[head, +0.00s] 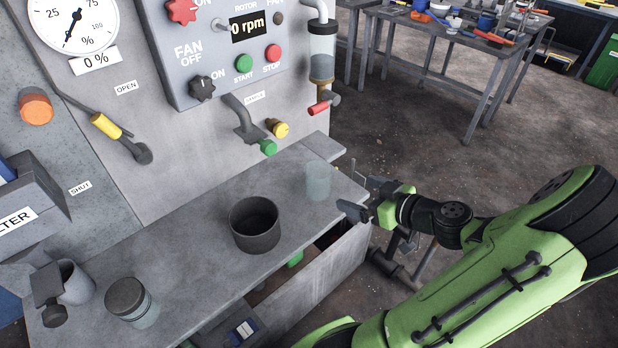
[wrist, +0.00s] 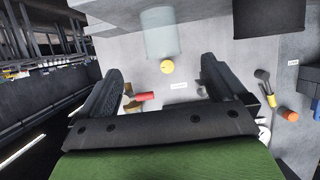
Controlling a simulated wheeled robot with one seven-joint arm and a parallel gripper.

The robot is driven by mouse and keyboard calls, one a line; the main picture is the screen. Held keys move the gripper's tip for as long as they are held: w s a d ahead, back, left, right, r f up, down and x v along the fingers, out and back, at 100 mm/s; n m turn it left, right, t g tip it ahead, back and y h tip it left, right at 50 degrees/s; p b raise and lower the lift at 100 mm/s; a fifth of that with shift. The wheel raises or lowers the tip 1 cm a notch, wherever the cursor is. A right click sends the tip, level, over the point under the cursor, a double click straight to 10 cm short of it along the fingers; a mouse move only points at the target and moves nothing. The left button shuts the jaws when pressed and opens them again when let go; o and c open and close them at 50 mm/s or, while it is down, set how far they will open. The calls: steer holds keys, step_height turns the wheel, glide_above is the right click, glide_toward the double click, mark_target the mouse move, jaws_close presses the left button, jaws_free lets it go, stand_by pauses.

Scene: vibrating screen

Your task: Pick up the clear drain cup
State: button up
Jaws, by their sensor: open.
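The clear drain cup (head: 318,181) stands upright near the right end of the grey bench ledge, faint and see-through. In the wrist view my gripper (wrist: 158,74) is open with nothing between the fingers.
A dark open pot (head: 255,224) stands left of the cup. A lidded clear jar (head: 130,300) and a grey mug (head: 75,283) are farther left. A red-handled valve (head: 322,104) hangs under a sight glass above the cup. The panel wall with knobs rises behind.

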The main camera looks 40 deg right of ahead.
mark_target(318, 179)
steer(key=x, duration=1.5)
steer(key=shift+b, duration=0.35)
steer(key=shift+s+r, duration=0.1)
steer(key=shift+c, duration=0.3)
steer(key=c, duration=1)
